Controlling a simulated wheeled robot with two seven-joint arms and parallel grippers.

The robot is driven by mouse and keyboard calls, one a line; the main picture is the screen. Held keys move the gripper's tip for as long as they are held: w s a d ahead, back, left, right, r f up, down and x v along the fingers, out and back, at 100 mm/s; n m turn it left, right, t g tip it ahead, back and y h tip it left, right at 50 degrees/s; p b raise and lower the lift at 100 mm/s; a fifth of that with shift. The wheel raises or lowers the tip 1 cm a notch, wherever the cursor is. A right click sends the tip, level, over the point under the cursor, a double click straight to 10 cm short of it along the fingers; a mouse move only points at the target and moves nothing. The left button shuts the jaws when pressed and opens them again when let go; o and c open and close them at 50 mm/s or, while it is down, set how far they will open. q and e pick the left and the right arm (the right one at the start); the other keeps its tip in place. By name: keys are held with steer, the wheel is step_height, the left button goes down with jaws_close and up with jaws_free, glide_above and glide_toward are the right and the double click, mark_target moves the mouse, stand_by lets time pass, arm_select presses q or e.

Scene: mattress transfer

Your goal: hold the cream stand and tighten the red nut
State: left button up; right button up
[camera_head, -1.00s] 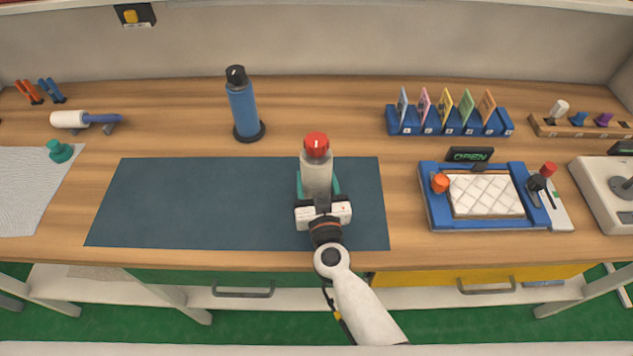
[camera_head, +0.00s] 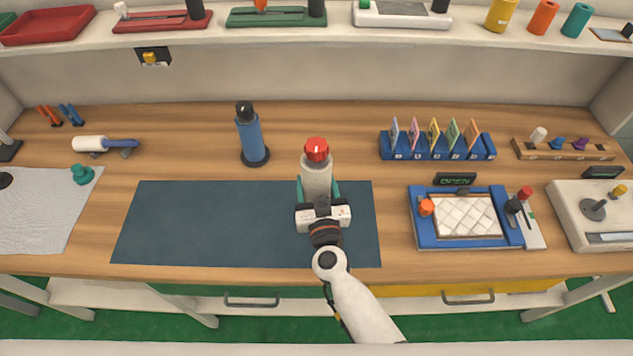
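The cream stand (camera_head: 316,178) is an upright pale cylinder at the right part of the dark blue mat (camera_head: 210,220). The red nut (camera_head: 316,149) sits on top of it. My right gripper (camera_head: 317,192) reaches in from the lower right. Its teal fingers lie along both sides of the stand's lower part and appear closed on it. The gripper body hides the stand's base. My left gripper is not in view.
A blue bottle (camera_head: 250,137) stands behind the mat. A blue frame with a white quilted pad (camera_head: 466,216) lies to the right, below a blue card rack (camera_head: 437,146). A teal knob (camera_head: 82,174) is at left. The mat's left part is clear.

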steer(key=shift+w+f+b, duration=0.1)
steer(key=shift+f+b, duration=3.7)
steer(key=shift+f, duration=0.8)
